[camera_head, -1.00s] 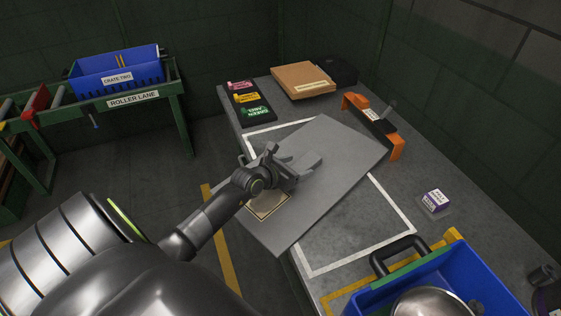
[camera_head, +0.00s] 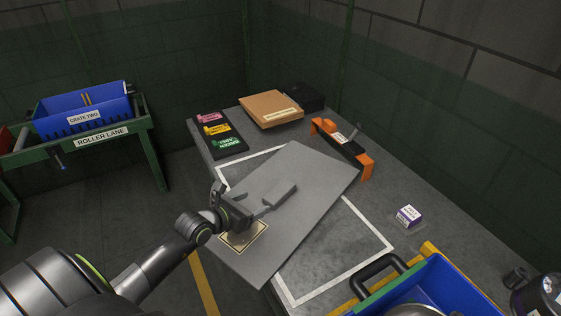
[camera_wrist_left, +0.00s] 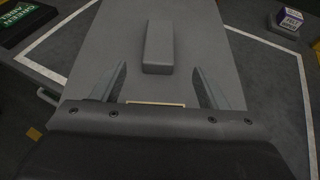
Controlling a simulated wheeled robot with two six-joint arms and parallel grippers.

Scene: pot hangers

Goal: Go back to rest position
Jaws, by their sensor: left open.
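My left gripper (camera_head: 252,205) is open and empty over the lower left part of a flat grey board (camera_head: 310,220) on the table. A grey block-shaped handle (camera_head: 280,193) stands on the board just beyond the fingertips, apart from them. In the left wrist view the two fingers (camera_wrist_left: 159,85) are spread, with the handle (camera_wrist_left: 158,47) ahead of the gap between them. My right gripper is not in view.
A blue crate (camera_head: 450,285) with a metal pot stands at the table's near right. An orange-ended rack (camera_head: 362,165), a small labelled box (camera_head: 408,215), a cardboard box (camera_head: 270,108) and a dark label tray (camera_head: 225,148) lie around the board. The roller lane (camera_head: 100,134) is at left.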

